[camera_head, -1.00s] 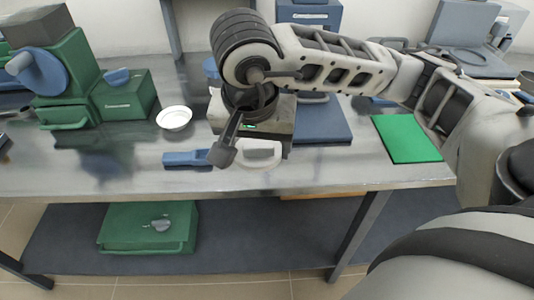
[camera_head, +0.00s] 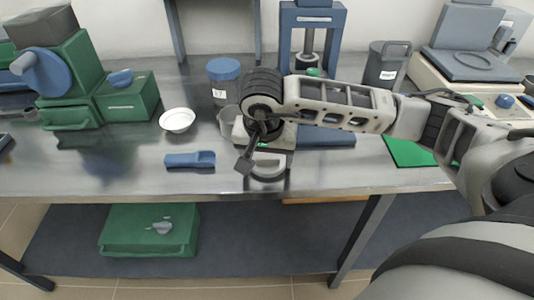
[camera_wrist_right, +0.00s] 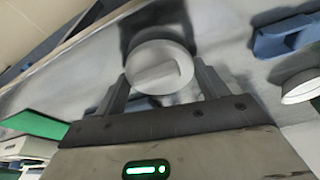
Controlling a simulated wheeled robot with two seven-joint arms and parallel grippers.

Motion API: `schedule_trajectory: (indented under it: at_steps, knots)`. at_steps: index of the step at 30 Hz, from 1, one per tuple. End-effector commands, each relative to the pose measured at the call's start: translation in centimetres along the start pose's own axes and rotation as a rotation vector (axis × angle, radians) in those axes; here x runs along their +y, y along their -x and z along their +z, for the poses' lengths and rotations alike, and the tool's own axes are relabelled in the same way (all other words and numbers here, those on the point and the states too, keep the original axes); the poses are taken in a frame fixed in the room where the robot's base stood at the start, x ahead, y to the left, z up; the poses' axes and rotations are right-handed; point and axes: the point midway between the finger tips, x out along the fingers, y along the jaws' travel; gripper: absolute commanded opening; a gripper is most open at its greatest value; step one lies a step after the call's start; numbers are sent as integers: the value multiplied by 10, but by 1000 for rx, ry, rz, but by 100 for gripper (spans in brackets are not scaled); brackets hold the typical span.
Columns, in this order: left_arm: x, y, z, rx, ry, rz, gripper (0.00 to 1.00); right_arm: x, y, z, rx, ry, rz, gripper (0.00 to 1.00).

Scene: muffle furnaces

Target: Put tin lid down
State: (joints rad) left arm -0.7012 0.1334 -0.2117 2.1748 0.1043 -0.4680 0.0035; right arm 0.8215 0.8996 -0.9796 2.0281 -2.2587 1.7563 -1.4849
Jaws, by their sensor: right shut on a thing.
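The tin lid (camera_wrist_right: 160,67), a pale grey round disc, sits between the two fingertips of my right gripper (camera_wrist_right: 159,82) in the right wrist view. The gripper is shut on its edges. In the head view the lid (camera_head: 268,174) shows as a grey round shape near the table's front edge, below the gripper body, partly hidden by the fingers. A dark patch lies beside the lid in the wrist view; I cannot tell whether the lid touches the table. My left gripper is not in view.
A blue scoop (camera_head: 190,160) and white dish (camera_head: 177,120) lie left of the lid. A green mat (camera_head: 408,152) lies right. The metal table (camera_head: 120,178) is bare at front left.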

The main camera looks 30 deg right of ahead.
Motion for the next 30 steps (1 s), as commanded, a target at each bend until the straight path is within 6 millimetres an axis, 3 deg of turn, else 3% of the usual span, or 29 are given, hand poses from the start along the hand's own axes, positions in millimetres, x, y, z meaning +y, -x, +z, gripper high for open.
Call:
schedule_trajectory:
  at_steps: [7,8,9,10,22,30]
  knots:
    - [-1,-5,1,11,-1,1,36,0,-5,2,0,0,1,50]
    - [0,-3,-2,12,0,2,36,0,-3,1,-1,0,1,80]
    - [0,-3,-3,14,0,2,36,0,-3,1,-1,0,1,92]
    - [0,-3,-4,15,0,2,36,0,-3,1,-1,0,1,94]
    - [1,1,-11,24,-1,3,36,0,7,0,0,-1,-1,94]
    - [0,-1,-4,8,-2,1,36,-1,62,-1,4,0,-5,94]
